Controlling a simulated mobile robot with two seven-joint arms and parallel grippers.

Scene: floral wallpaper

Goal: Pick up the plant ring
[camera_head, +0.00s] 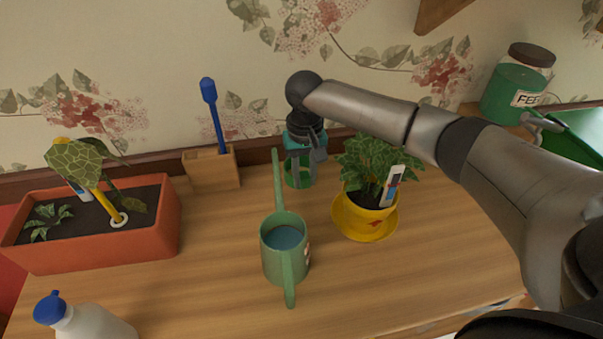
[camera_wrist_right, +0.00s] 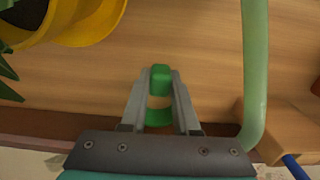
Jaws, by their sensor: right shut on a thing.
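The plant ring (camera_head: 299,182) is a green band at the back of the wooden counter, between the watering can and the yellow pot. My right gripper (camera_head: 304,160) points down from above and is shut on it. In the right wrist view the green ring (camera_wrist_right: 159,118) shows between the two grey fingers, with its far wall at the fingertips (camera_wrist_right: 161,85) and wood visible through its middle. I cannot tell whether the ring still touches the counter. My left gripper is not in view.
A green watering can (camera_head: 270,262) stands just in front, its spout rising beside the ring. A yellow potted plant (camera_head: 364,217) is close on the right. A wooden holder (camera_head: 212,170) with a blue tool, an orange planter (camera_head: 105,248) and a white bottle (camera_head: 88,322) are left.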

